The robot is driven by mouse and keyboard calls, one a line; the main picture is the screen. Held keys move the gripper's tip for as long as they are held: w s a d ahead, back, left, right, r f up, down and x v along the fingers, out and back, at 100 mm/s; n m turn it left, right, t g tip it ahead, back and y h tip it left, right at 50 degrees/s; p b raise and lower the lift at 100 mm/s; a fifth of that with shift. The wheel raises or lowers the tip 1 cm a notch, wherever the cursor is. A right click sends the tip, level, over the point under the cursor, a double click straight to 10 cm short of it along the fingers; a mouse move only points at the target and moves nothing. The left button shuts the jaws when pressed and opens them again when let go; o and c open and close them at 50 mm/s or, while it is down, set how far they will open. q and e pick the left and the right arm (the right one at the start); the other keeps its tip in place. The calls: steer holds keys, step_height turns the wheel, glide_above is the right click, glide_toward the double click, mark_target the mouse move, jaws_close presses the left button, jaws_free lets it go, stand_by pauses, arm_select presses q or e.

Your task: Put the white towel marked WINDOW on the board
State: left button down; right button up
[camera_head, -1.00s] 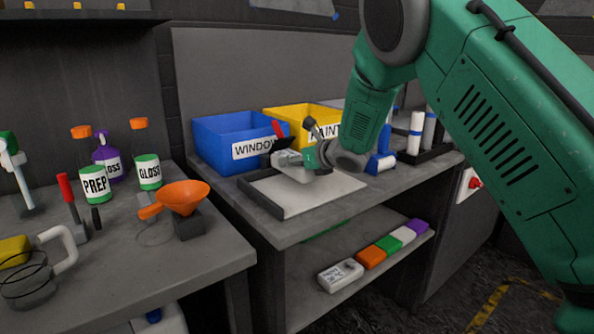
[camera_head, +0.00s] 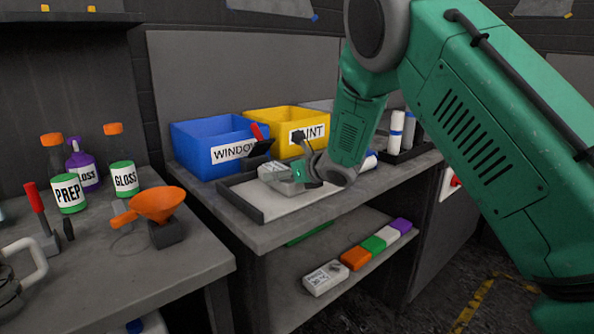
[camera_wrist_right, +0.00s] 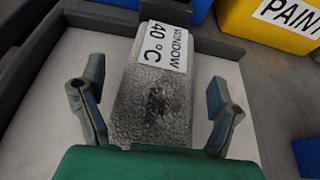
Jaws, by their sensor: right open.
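The white towel (camera_head: 275,178), greyish in this light, lies on the pale board (camera_head: 285,205) with the dark rim. In the right wrist view the towel (camera_wrist_right: 150,105) bears a label reading WINDOW 40 °C, and bare board (camera_wrist_right: 48,120) shows on both sides. My right gripper (camera_head: 304,172) is low over the board at the towel's near end. In the wrist view its open fingers (camera_wrist_right: 153,92) stand either side of the towel, with gaps. The towel's near end is hidden by the gripper's green body. My left gripper is not in view.
A blue WINDOW bin (camera_head: 205,140) and a yellow PAINT bin (camera_head: 270,122) stand behind the board. The lower shelf holds another white labelled block (camera_head: 325,278) and several coloured blocks (camera_head: 375,243). Bottles and an orange funnel (camera_head: 158,204) stand on the left bench.

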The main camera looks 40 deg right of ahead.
steer(key=v, duration=0.6)
steer(key=shift+d, duration=0.35)
steer(key=s, duration=0.1)
steer(key=s+r, duration=0.1)
steer(key=s+a+r, duration=0.1)
steer(key=s, duration=0.1)
steer(key=shift+p, duration=0.35)
steer(key=shift+d+f, duration=0.2)
steer(key=shift+d, duration=0.4)
steer(key=shift+a, duration=0.1)
